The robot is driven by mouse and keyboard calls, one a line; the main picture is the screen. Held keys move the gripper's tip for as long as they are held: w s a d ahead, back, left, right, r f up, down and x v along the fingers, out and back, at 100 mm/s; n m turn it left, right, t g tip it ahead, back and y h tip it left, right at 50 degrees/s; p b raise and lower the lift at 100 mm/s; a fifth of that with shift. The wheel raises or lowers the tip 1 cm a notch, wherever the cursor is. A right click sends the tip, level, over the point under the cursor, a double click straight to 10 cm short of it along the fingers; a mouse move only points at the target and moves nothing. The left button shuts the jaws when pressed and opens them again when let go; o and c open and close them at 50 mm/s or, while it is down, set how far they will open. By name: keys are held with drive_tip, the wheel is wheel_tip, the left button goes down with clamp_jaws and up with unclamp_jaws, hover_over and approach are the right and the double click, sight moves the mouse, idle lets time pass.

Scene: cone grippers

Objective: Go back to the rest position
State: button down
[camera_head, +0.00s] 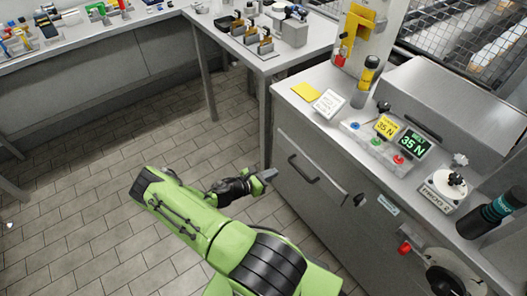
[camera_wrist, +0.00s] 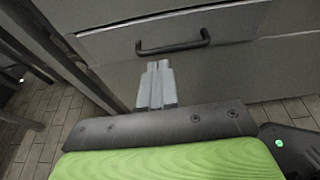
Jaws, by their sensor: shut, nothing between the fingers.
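My gripper (camera_head: 268,174) is at the end of my green arm, in front of the grey cabinet (camera_head: 330,203). In the wrist view its two grey fingers (camera_wrist: 156,68) are together with nothing between them. The fingertips point toward the cabinet's drawer front, just below the dark bar handle (camera_wrist: 173,47). The same handle (camera_head: 303,169) shows in the head view to the right of the fingertips. I cannot tell the exact gap between the fingertips and the drawer front; no contact is visible.
The cabinet top carries a button box (camera_head: 376,147), a white card (camera_head: 329,103) and a dark bottle (camera_head: 492,213). A grey table (camera_head: 262,68) with leg stands behind. A long bench (camera_head: 100,62) runs along the back left. The tiled floor (camera_head: 100,190) at left is clear.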

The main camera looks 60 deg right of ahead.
idle(0.3)
drive_tip(key=w+a+r+m+t+y, duration=0.2)
drive_tip(key=w+a+r+m+y, duration=0.3)
drive_tip(key=a+r, duration=0.45)
drive_tip(key=w+a+r+m+t+y, duration=0.35)
drive_tip(key=w+a+r+m, duration=0.25)
drive_tip(key=a+r, duration=0.4)
drive_tip(key=s+a+r+m+t+y, duration=0.1)
drive_tip(key=s+a+r+t+y, duration=0.15)
drive_tip(key=s+a+r, duration=0.55)
drive_tip(key=s+a+r+m+t+y, duration=0.1)
drive_tip(key=s+a+r+t+y, duration=0.15)
drive_tip(key=s+a+r, duration=0.45)
wheel_tip(320, 180, up, 16)
drive_tip(key=w+p, duration=0.2)
drive_tip(key=p, duration=1.1)
drive_tip(key=shift+a+r+t+p, duration=0.2)
drive_tip(key=shift+t+p, duration=0.15)
